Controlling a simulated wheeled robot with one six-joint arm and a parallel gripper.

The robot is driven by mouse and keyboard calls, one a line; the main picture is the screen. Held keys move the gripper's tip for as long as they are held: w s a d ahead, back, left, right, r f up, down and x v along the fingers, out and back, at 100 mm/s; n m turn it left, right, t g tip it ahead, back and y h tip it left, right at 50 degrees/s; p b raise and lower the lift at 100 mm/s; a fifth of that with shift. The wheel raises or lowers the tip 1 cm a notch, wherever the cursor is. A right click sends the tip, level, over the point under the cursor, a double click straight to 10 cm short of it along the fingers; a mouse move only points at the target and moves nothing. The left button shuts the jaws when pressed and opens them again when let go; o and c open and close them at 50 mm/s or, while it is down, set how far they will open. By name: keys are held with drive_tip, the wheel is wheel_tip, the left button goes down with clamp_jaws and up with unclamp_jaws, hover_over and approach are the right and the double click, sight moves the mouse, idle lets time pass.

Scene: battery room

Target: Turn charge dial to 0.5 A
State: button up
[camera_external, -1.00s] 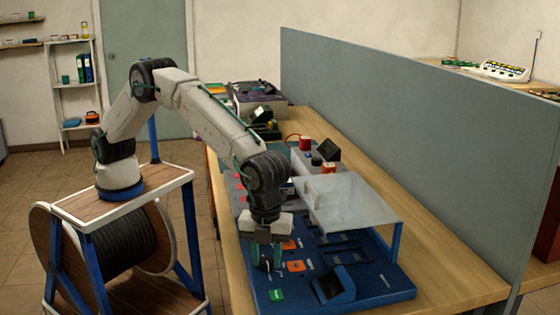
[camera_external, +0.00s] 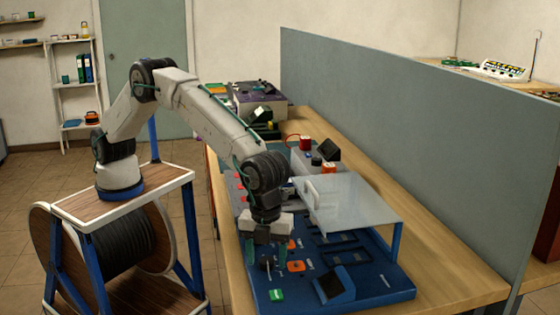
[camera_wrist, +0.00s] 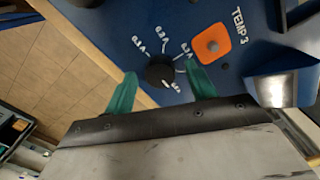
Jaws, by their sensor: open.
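The charge dial (camera_wrist: 160,72) is a small round black knob on the blue panel, ringed by white current labels. The labels are small and partly blurred; one at the lower right is cut by the knob and hard to read. A pale mark shows near the knob's lower edge, but I cannot tell surely which label it points to. My gripper (camera_wrist: 160,80) is open, its two teal fingers on either side of the knob with gaps showing. In the external view my gripper (camera_external: 267,256) hangs just above the panel's near left part, over the dial (camera_external: 266,265).
On the blue panel (camera_external: 375,292), an orange square marked TEMP 3 (camera_wrist: 211,44) lies right of the dial. A grey partition (camera_external: 400,140) stands behind.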

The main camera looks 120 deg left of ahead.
sight(266, 260)
wheel_tip(266, 260, up, 8)
drive_tip(key=shift+f, duration=0.15)
idle(0.6)
drive_tip(key=shift+f+n, duration=0.15)
drive_tip(key=shift+n, duration=0.45)
drive_tip(key=s+f, duration=0.1)
drive_tip(key=s+f+n, duration=0.1)
drive_tip(key=s+f+n+g, duration=0.1)
drive_tip(key=s, duration=0.1)
drive_tip(key=shift+a, duration=0.4)
drive_tip(key=s+a+r+n, duration=0.2)
drive_tip(key=s+a+r, duration=0.15)
drive_tip(key=s, duration=0.55)
drive_tip(key=s+a+r+n, duration=0.2)
drive_tip(key=s+r+n, duration=0.15)
drive_tip(key=s, duration=0.55)
drive_tip(key=s+a+r+n, duration=0.2)
drive_tip(key=s+a+r, duration=0.15)
drive_tip(key=s, duration=0.65)
drive_tip(key=s+a+r+n+t, duration=0.1)
drive_tip(key=s, duration=1.1)
drive_tip(key=s+a+r+n+t, duration=0.1)
drive_tip(key=s+a+n, duration=0.1)
drive_tip(key=s, duration=0.9)
drive_tip(key=shift+s+a, duration=0.25)
drive_tip(key=shift+s, duration=0.1)
drive_tip(key=shift+c, duration=0.2)
